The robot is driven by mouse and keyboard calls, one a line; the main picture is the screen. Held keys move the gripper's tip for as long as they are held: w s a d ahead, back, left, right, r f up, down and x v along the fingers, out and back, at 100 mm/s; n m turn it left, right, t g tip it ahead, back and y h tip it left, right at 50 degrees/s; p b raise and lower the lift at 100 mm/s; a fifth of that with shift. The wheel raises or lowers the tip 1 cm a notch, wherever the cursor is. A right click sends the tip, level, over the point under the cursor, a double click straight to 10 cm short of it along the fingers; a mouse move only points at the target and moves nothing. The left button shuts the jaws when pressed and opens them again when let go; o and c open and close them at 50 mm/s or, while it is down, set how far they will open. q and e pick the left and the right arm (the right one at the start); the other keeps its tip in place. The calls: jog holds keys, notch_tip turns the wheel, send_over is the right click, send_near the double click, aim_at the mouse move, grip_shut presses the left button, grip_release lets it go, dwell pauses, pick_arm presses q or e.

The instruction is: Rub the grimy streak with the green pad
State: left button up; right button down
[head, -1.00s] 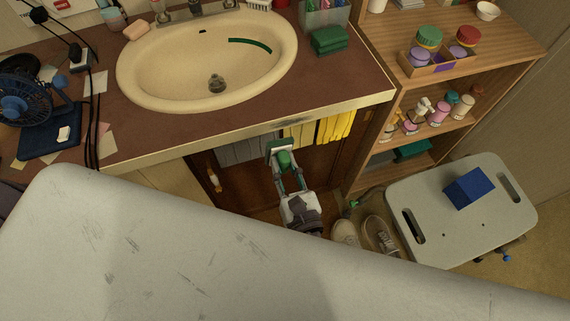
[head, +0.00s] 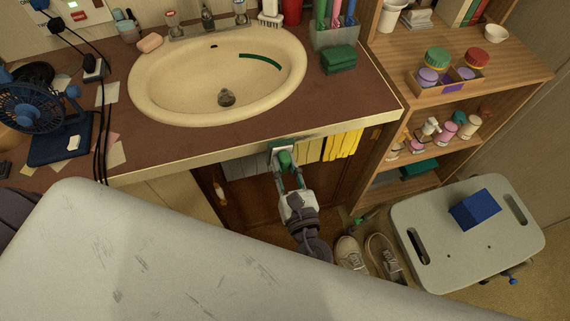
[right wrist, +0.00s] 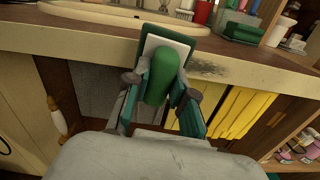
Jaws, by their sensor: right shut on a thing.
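The green pad (right wrist: 178,27) has a white backing and a rounded green handle. My right gripper (right wrist: 157,88) is shut on the handle, which also shows in the head view (head: 285,160). The pad is tilted up against the view of the counter's front edge (right wrist: 95,40); I cannot tell whether it touches. The grimy streak (right wrist: 208,68) is a dark smudge on that front edge, just right of the pad in the right wrist view. The pad may hide part of it. My left gripper is not in view.
A basin (head: 150,95) with a dark green arc is set in the brown counter. Yellow cloths (head: 343,145) hang below the edge. A shelf unit (head: 385,75) and a stool (head: 470,255) with a blue box (head: 475,208) stand right.

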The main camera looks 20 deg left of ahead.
jog(key=shift+x, duration=1)
jog(key=shift+w+d, duration=0.65)
jog(key=shift+d, duration=0.3)
jog(key=shift+w+d, duration=0.65)
jog(key=shift+d, duration=0.3)
jog(key=shift+w+d, duration=0.65)
jog(key=shift+d, duration=0.3)
jog(key=shift+w+d, duration=0.55)
jog(key=shift+d, duration=0.35)
jog(key=shift+w+d, duration=0.55)
jog(key=shift+d, duration=0.35)
jog(key=shift+s+a, duration=1.05)
jog(key=shift+a, duration=0.5)
jog(key=shift+s+a, duration=1)
jog(key=shift+a, duration=0.6)
jog(key=shift+s+a, duration=1.05)
jog(key=shift+a, duration=0.5)
jog(key=shift+v, duration=2.95)
